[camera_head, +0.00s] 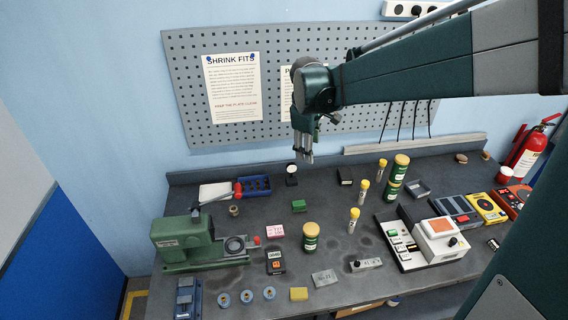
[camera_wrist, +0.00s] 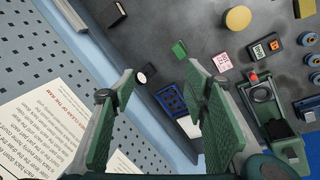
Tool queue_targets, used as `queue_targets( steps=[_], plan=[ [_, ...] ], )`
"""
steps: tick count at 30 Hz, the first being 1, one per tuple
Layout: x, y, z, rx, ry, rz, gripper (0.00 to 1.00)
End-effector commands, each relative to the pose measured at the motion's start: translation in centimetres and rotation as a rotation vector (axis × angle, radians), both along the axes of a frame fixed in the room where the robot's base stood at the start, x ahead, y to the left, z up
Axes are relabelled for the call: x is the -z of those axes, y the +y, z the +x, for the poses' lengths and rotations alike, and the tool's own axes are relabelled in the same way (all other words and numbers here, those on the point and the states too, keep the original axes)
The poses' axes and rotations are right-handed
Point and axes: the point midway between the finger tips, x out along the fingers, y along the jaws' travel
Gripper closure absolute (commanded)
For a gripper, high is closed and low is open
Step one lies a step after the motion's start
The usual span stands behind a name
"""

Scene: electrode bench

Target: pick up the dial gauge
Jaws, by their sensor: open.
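What looks like the dial gauge (camera_head: 291,170) is a small upright thing with a round white face on a dark base. It stands near the bench's back edge, beside a blue tray. In the wrist view the dial gauge (camera_wrist: 148,71) shows near the left finger's tip, from above. My gripper (camera_head: 303,157) is open and empty, high over the back of the bench, just right of and above the gauge in the head view. In the wrist view the gripper (camera_wrist: 161,72) has its two green-padded fingers wide apart, with bench and blue tray between them.
The blue tray (camera_head: 256,185) and a green block (camera_head: 299,205) are near the gauge. A green press (camera_head: 185,240) stands at the left. A perforated wall panel (camera_head: 190,90) rises behind the bench. A dark block (camera_head: 345,175) and several yellow-capped vials are to the right.

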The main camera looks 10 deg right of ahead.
Motion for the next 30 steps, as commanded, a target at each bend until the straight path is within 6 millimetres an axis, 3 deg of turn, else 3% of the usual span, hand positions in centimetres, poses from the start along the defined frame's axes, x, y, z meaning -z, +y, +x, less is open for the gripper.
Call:
queue_targets(
  steps=[17, 30],
  plan=[
    [6.3, 0.5, 8.9, -0.212, 0.129, -0.100, 0.55],
    [12.7, 1.0, 14.6, -0.371, 0.232, -0.164, 0.55]
  ],
)
